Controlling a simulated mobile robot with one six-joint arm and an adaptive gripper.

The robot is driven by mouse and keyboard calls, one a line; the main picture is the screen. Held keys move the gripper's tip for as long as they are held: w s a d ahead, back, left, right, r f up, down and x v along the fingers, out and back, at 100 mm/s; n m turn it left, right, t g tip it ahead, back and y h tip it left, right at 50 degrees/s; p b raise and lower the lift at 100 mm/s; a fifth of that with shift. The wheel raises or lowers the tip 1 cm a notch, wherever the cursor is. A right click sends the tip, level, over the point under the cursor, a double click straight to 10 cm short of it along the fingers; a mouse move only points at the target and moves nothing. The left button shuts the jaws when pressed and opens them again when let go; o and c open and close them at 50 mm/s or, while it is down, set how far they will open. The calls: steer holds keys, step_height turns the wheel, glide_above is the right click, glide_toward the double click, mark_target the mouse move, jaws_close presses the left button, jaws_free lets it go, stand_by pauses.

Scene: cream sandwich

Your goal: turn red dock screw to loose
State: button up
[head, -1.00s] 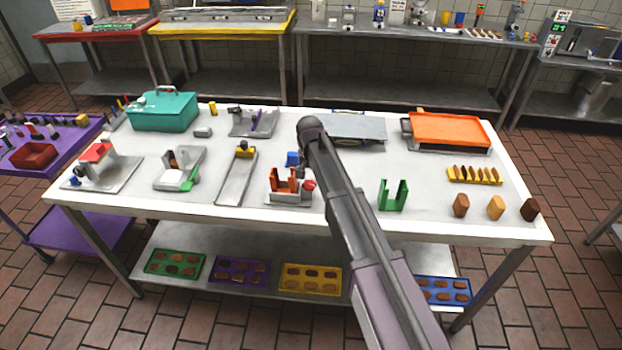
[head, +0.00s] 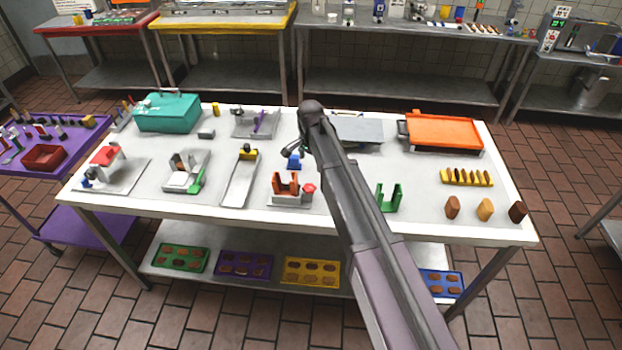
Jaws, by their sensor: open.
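The red dock screw (head: 309,188) is a small red knob on the right side of an orange-brown dock (head: 280,186). The dock stands on a grey plate near the front middle of the white table. My arm comes up from the lower right, and its end is above the table, behind and above the screw in the picture. My gripper (head: 292,150) shows only in part, left of the arm's end. It is open and apart from the screw. The rest of it is hidden behind my arm.
A blue piece (head: 293,161) lies behind the dock. A green U-shaped holder (head: 389,198) stands to the right, past my arm. A yellow-topped channel (head: 240,180) lies to the left. An orange tray (head: 444,131) is at the back right. Bare tabletop shows between them.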

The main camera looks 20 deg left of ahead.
mark_target(311, 187)
step_height(311, 187, up, 4)
steer(key=m+p, duration=0.2)
steer(key=m, duration=0.3)
steer(key=shift+d+f+p, duration=0.1)
steer(key=shift+f+p, duration=0.05)
steer(key=shift+p, duration=0.2)
steer(key=shift+f, duration=0.2)
step_height(311, 187, down, 13)
steer(key=b, duration=1.3)
steer(key=shift+f+b, duration=0.2)
steer(key=shift+b, duration=0.2)
steer(key=c, duration=1.1)
